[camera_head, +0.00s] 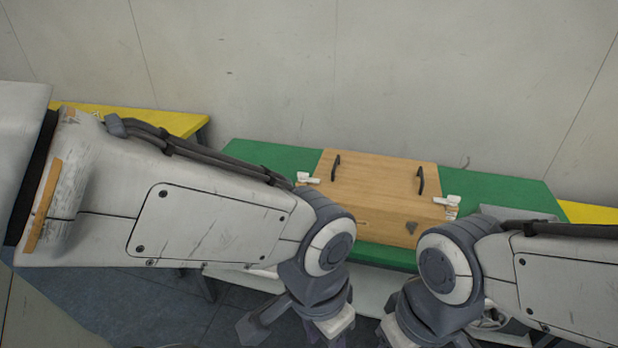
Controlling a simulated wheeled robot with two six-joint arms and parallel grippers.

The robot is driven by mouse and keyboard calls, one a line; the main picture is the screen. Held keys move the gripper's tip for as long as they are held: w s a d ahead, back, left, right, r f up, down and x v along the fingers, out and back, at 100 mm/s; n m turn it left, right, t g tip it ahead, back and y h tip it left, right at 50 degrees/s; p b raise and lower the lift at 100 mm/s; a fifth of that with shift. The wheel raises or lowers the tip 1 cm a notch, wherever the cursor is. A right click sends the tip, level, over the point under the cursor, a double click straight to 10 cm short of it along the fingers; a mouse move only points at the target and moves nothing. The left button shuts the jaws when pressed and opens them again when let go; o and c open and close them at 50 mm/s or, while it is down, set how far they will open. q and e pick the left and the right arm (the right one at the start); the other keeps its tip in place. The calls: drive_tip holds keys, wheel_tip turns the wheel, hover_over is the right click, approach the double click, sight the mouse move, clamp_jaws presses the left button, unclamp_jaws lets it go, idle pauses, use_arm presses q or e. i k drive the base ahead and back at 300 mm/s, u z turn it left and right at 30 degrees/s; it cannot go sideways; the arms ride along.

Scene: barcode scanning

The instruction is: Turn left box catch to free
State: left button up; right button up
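A light wooden box (380,187) with a closed top stands on the green table. Two black handles are on its top, the left one (336,166) and the right one (420,181). The white left catch (308,178) is at the box's left edge, and the white right catch (446,201) is at its right edge. How either catch is turned is too small to tell. My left arm passes in front of the box's lower left. My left gripper (297,332) and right gripper (400,334) are low at the picture's bottom, in front of the table and apart from the catches; their fingertips are unclear or cut off.
The green table top (262,156) is clear to the left of and behind the box. A grey flat object (518,213) lies at the right, partly behind my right arm. Yellow surfaces (160,118) show beyond the table, with a plain wall (300,70) behind.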

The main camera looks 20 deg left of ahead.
sight(303, 176)
drive_tip(key=u, duration=0.1)
drive_tip(key=i, duration=1.05)
drive_tip(key=u, duration=0.5)
